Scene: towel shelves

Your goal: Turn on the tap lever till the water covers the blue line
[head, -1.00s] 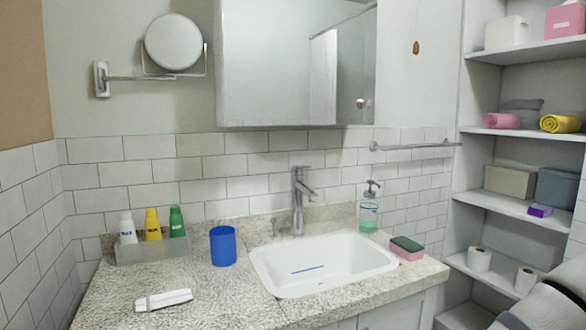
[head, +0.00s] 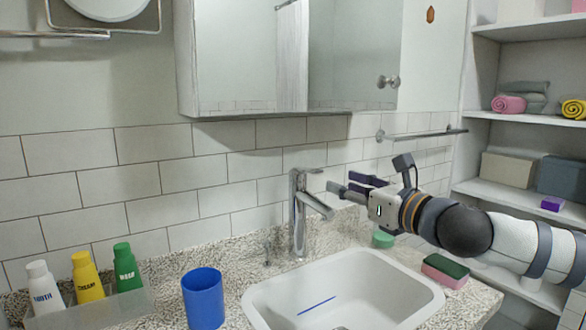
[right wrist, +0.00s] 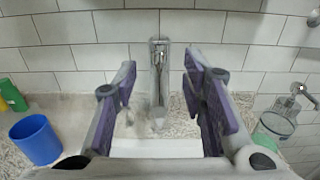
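The chrome tap (head: 298,215) stands upright behind the white sink (head: 262,308), its spout pointing forward and right; its lever (head: 308,171) is on top. The tap also shows in the right wrist view (right wrist: 159,75), between my fingers. The blue line (head: 316,306) is visible on the inside of the sink; no water shows over it. My right gripper (head: 338,188) is open and empty, to the right of the tap and apart from it in the head view. In the right wrist view its two purple-padded fingers (right wrist: 158,80) are spread wide. My left gripper is out of view.
A blue cup (head: 203,298) stands left of the sink. Several bottles stand in a tray (head: 100,312) at the far left. A soap dispenser (right wrist: 275,125) and a green-and-pink sponge (head: 446,270) are right of the sink. A mirror cabinet (head: 250,60) hangs above.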

